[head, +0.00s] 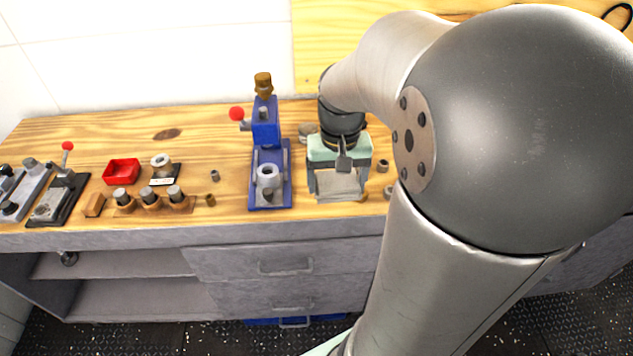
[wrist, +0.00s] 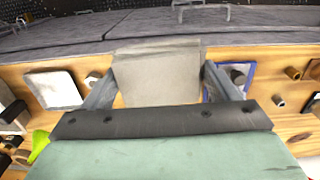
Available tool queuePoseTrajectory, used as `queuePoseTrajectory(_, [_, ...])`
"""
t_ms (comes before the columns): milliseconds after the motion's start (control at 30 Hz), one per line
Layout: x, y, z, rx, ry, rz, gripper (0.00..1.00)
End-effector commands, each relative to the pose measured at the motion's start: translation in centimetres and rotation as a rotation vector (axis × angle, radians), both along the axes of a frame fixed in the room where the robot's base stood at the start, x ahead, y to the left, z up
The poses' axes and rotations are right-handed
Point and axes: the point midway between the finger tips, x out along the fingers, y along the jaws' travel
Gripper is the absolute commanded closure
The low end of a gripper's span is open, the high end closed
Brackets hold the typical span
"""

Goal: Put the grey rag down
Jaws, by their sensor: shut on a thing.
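The grey rag (wrist: 157,72) is a flat, pale grey cloth between the two fingers of my gripper (wrist: 160,66) in the wrist view. My gripper is shut on it. In the head view my gripper (head: 340,195) is over the front part of the wooden worktop, just right of the blue press, with the rag (head: 339,184) between its fingers. I cannot tell whether the rag touches the wood.
The blue press (head: 268,185) with a red knob stands close left of my gripper. A red tray (head: 122,171), a wooden block with several pegs (head: 150,203) and a dark-based clamp (head: 58,200) are farther left. A white square item (wrist: 52,88) lies on the other side. My arm hides the right worktop.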

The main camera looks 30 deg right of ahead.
Motion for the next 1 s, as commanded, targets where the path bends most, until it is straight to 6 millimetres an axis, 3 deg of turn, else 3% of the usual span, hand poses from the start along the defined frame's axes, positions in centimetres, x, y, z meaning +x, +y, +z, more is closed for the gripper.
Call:
queuePoseTrajectory(67, [-0.2,-0.3,-0.4,0.001,0.001,-0.014,0.45])
queuePoseTrajectory(167, [1.2,-0.6,-1.2,0.002,0.003,-0.017,0.45])
queuePoseTrajectory(467, [8.5,-1.8,-4.5,0.004,0.004,-0.015,0.45])
queuePoseTrajectory(600, [10.6,-2.1,-7.3,0.003,0.004,-0.017,0.45])
queuePoseTrajectory(1000, [13.0,-2.5,-10.8,0.003,0.002,-0.016,0.45])
